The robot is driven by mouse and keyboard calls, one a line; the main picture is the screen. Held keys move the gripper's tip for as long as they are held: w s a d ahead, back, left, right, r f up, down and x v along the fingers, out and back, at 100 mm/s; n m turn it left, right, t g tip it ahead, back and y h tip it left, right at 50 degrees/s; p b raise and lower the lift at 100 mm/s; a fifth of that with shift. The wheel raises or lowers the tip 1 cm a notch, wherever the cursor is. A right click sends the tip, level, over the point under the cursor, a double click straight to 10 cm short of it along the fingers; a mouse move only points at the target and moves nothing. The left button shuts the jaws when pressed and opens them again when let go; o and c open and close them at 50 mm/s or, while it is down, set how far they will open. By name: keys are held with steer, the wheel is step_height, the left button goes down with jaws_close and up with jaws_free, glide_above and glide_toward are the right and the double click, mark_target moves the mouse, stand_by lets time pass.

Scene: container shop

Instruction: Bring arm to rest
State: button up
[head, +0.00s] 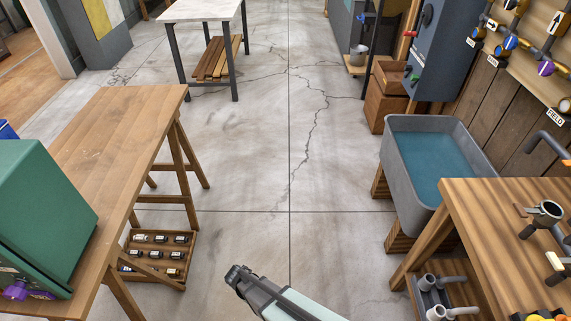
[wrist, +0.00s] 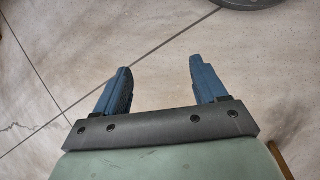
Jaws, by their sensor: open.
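My gripper shows in the wrist view (wrist: 158,82) with its two blue fingers well apart and nothing between them. Bare concrete floor lies beyond the fingers. In the head view, part of my arm reaches in from the bottom centre, over the open floor, with its dark end (head: 236,276) pointing up and left. The fingers are hard to make out there. The arm is apart from the tables on both sides.
A wooden trestle table (head: 115,125) with a green box (head: 45,215) stands at left, a rack of small bottles (head: 158,252) below it. A grey water basin (head: 395,165) and a wooden workbench (head: 480,225) stand at right. The floor (head: 250,165) between is clear.

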steer(key=s+d+r+m+g+y, duration=0.2)
steer(key=s+d+m, duration=0.4)
steer(key=d, duration=0.6)
steer(key=s+d+r+m+g+y, duration=0.3)
steer(key=s+d+m, duration=0.4)
steer(key=d, duration=0.5)
steer(key=shift+s+d+r+g+y, duration=0.15)
steer(key=shift+s+d+g+y, duration=0.25)
steer(key=shift+s, duration=0.8)
steer(key=shift+a, duration=0.2)
